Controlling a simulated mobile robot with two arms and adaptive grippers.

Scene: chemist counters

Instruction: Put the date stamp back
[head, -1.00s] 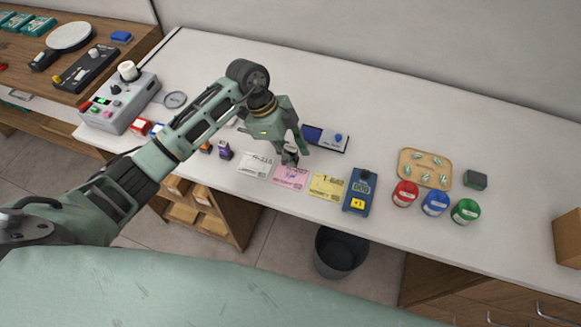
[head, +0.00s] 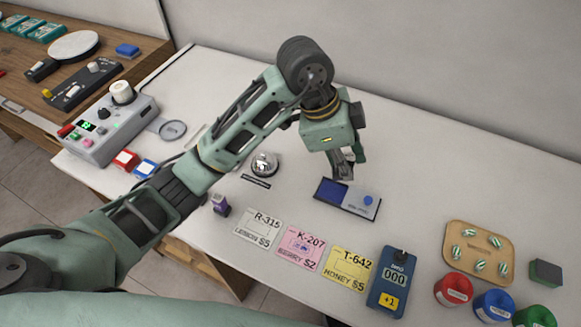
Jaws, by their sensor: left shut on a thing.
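My left gripper (head: 346,172) is shut on the date stamp, a small greyish thing mostly hidden between the fingers. It is over the back edge of a flat tray (head: 352,210) with a dark blue pad (head: 333,194) at its left and a round blue spot (head: 368,201) at its right. I cannot tell whether the stamp touches anything. The pink card (head: 301,248), marked K-207, bears a small purple mark and lies between a white card (head: 259,229) and a yellow card (head: 346,268). My right gripper is not in view.
A silver bell (head: 264,164) and a small purple item (head: 220,204) stand left of the tray. A blue counter device (head: 394,281), a wooden board (head: 479,241) and red (head: 453,289), blue and green jars are at the right. The back of the counter is clear.

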